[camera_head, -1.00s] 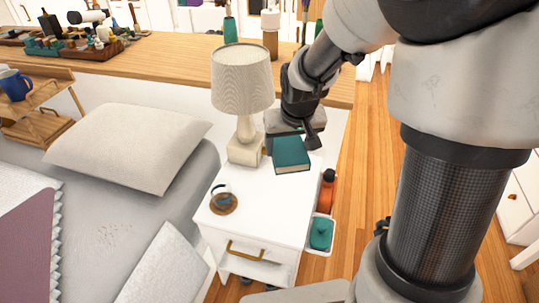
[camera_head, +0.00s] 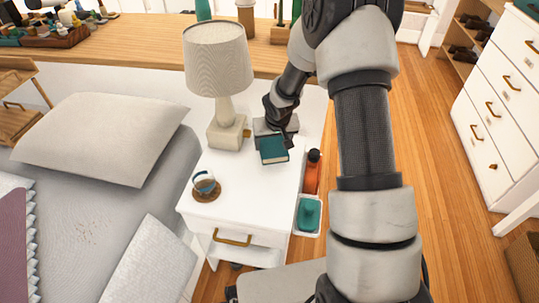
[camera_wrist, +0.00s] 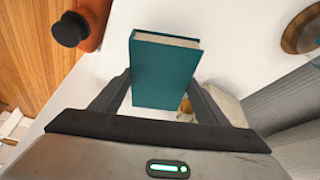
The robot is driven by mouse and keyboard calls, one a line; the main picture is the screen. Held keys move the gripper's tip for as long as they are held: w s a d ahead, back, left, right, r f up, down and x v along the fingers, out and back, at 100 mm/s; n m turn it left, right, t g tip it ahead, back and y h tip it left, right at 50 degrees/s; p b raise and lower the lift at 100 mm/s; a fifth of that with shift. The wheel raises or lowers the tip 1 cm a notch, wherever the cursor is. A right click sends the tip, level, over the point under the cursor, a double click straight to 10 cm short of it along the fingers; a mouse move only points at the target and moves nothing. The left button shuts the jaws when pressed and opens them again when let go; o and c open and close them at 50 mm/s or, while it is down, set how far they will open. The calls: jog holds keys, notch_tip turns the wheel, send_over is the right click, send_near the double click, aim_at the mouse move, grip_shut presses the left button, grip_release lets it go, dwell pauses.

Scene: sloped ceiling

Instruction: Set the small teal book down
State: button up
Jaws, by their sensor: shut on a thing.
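The small teal book (camera_head: 272,151) is at the back right of the white nightstand (camera_head: 245,184), right of the lamp base. My gripper (camera_head: 284,138) is above its far side, shut on it. In the wrist view the teal book (camera_wrist: 164,70) sits between the two fingers of my gripper (camera_wrist: 160,92), its pale page edge showing at the top. The book is close to the white top; I cannot tell whether it touches.
A lamp (camera_head: 219,62) stands left of the book. A glass cup (camera_head: 205,184) on a round brown coaster is at the front left. An orange bottle (camera_head: 312,172) and a white side tray (camera_head: 307,230) with a teal item are along the right side. The front right top is clear.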

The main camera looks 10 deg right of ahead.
aim_at(273, 147)
jog(key=shift+f+b, duration=0.55)
jog(key=shift+f, duration=1.45)
jog(key=shift+f, duration=0.2)
jog(key=o, duration=1.2)
